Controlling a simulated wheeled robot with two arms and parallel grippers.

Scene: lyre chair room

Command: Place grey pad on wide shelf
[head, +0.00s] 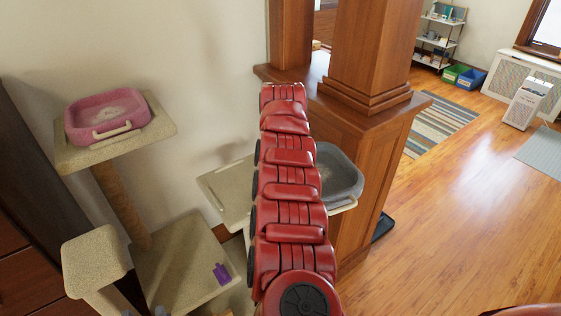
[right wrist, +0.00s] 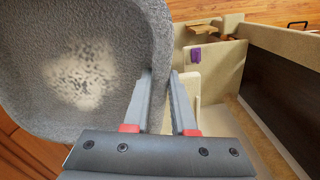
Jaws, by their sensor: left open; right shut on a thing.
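The grey pad (head: 338,175) is a shallow tray-like bed with a raised rim, partly hidden behind my red right arm in the head view. In the right wrist view the pad (right wrist: 90,70) fills the left side. My right gripper (right wrist: 161,82) is shut on its rim; the arm hides that gripper in the head view. A broad beige carpeted shelf (head: 226,196) lies just left of the pad, partly behind the arm. I cannot tell whether the pad touches it. My left gripper (head: 143,307) shows only as grey fingertips at the bottom edge, open and empty.
A pink bed (head: 108,117) sits on the high cat-tree platform at left. A lower beige block (head: 95,262) and a base with a purple object (head: 221,273) are below. A wooden pillar (head: 370,50) on a panelled base stands close behind the pad. Floor at right is open.

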